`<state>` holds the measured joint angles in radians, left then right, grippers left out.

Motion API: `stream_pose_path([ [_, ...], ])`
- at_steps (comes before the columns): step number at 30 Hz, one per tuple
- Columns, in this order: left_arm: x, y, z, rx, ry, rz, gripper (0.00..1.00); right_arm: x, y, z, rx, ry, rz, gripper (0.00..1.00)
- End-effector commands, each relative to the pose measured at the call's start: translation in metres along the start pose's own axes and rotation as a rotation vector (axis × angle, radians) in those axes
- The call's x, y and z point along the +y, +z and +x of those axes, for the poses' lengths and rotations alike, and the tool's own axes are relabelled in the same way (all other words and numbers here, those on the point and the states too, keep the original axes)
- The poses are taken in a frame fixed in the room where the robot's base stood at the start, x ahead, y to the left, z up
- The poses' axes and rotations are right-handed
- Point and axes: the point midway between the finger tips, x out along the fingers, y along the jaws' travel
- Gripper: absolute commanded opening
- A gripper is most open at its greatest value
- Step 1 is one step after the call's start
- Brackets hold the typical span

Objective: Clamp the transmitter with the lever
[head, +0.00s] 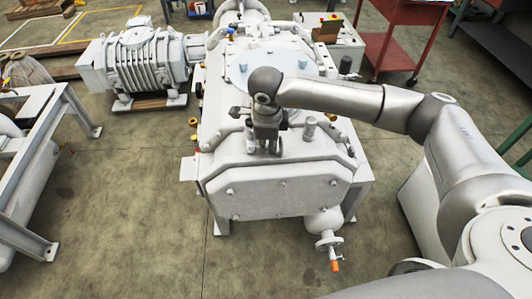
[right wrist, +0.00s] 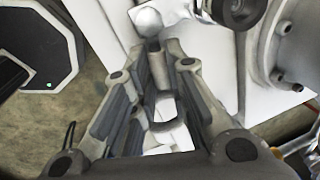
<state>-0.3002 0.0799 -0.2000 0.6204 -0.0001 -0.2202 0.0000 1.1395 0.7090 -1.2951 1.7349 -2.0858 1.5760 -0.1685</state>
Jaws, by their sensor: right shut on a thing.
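My right gripper (head: 265,148) reaches down over the near end of the large pale vacuum machine (head: 270,190). In the right wrist view, its fingers (right wrist: 156,58) are closed on a slim pale part that looks like the lever. A white ball-shaped end (right wrist: 148,21) shows just beyond the fingertips. The fingers hide most of the held part. A pale fitting with a dark round end (right wrist: 236,10) lies beyond and to the right of the fingertips; I cannot tell whether it is the transmitter. My left gripper is not in view.
A ribbed pump unit (head: 142,62) stands at the back left, a pale frame (head: 68,105) at the left. A red cart (head: 385,45) stands at the back right. An orange-tipped valve (head: 331,250) sticks out low in front. The floor in front is clear.

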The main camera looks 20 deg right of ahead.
Motion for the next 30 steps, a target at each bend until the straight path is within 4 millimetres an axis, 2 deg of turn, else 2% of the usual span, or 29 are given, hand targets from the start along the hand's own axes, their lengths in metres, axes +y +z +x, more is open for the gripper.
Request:
stream_pose_path([
  [1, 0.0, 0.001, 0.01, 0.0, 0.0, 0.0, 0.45, -0.002, 0.0, 0.004, -0.008, -0.004, -0.026, 0.0],
  [9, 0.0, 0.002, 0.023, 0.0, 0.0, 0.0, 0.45, -0.006, 0.0, 0.002, -0.028, -0.003, -0.133, 0.0],
  [26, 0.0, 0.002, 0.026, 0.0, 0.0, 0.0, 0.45, -0.007, 0.001, 0.0, -0.035, -0.002, -0.168, 0.0],
  [27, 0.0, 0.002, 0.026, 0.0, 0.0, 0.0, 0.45, -0.007, 0.001, 0.0, -0.035, -0.002, -0.168, 0.16],
  [30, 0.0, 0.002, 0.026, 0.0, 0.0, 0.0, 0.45, -0.007, 0.001, 0.0, -0.035, -0.002, -0.167, 0.29],
])
